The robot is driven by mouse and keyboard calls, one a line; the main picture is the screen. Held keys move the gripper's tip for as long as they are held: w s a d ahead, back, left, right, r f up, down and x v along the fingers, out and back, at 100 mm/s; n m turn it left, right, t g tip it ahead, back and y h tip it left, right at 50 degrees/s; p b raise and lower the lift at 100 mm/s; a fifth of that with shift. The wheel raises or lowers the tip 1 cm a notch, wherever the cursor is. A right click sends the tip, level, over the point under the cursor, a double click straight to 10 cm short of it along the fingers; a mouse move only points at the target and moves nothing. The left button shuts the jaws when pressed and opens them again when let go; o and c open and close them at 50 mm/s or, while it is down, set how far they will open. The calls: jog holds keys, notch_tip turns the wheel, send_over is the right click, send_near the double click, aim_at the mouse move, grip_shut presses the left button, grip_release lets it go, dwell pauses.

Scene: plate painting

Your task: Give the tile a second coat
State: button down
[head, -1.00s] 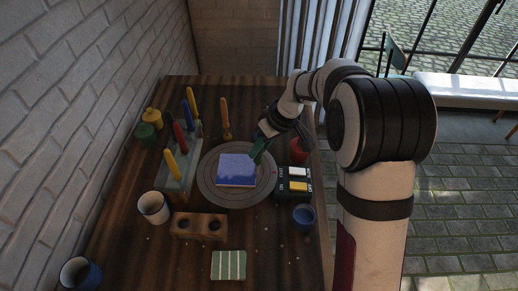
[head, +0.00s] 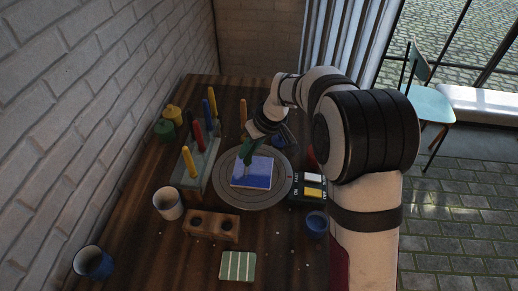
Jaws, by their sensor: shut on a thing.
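The square tile (head: 256,180) lies on the round grey turntable (head: 227,196). It is blue, deeper along the lower part and paler and patchy toward the top. The brush points down, and a greyish lower end appears to reach the tile's left side. I cannot tell for certain whether the tip touches it.
A rack (head: 188,180) of coloured upright tools stands left of the turntable. A switch box (head: 307,197) and blue cup (head: 317,222) are on the right. In front are a white cup (head: 167,203), wooden block (head: 212,225) and striped cloth (head: 238,265). A blue mug (head: 92,262) stands front left.

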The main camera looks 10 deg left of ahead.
jog(key=a, duration=0.1)
jog(key=w+a, duration=0.1)
jog(key=a, duration=0.1)
jog(key=shift+w+a, duration=0.35)
dwell(0.3)
jog(key=shift+d, duration=0.15)
